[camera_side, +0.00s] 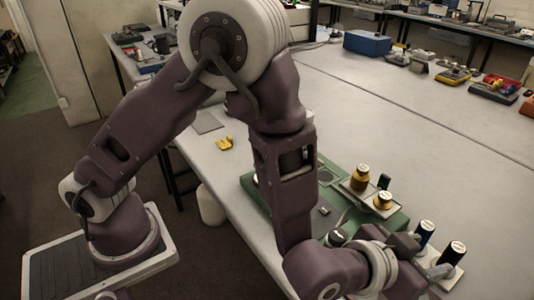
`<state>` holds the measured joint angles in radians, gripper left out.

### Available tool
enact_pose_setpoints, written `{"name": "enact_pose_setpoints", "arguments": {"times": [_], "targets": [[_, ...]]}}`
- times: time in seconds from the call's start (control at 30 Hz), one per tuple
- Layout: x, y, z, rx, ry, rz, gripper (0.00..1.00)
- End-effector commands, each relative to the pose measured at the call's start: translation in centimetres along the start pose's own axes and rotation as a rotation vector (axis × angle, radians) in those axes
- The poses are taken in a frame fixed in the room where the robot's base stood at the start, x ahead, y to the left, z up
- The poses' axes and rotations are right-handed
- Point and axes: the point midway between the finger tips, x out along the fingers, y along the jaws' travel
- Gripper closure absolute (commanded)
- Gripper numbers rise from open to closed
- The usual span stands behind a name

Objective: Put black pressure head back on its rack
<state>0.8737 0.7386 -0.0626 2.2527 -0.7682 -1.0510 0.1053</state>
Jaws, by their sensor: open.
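A black cylinder with a pale round top (453,252) stands upright at the lower right. A dark blue cylinder (425,232) stands just left of it, also with a pale top. Both appear to stand on a small pale rack (453,277), partly hidden by my gripper. I cannot tell for certain which dark part is the black pressure head. My gripper (425,262) is low at the lower right, open, close in front of these two cylinders. Its fingertips are hard to make out, and I cannot tell whether they touch either cylinder.
A green machine base (335,183) lies behind and beside my arm, partly hidden by it. Gold-coloured parts (360,177) and a small black part (384,181) stand on its tray. A yellow piece (225,143) lies at the left. The table's middle right is clear.

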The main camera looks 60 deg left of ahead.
Motion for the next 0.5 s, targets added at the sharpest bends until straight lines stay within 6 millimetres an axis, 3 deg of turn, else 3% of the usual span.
{"name": "enact_pose_setpoints", "arguments": {"times": [0.07,0.13,0.2,0.27,0.37,0.4,0.5], "targets": [[-1.0,-1.8,-3.7,-0.072,-0.051,0.029,0.50],[-3.2,-4.2,-6.9,-0.127,-0.125,0.071,0.50],[-6.7,-7.1,-9.3,-0.153,-0.199,0.105,0.50],[-10.5,-9.9,-10.4,-0.155,-0.262,0.117,0.50],[-18.0,-15.0,-9.7,-0.131,-0.372,0.083,0.50],[-20.9,-16.9,-8.7,-0.120,-0.416,0.050,0.50],[-27.2,-20.5,-5.3,-0.105,-0.519,-0.050,0.50]]}}
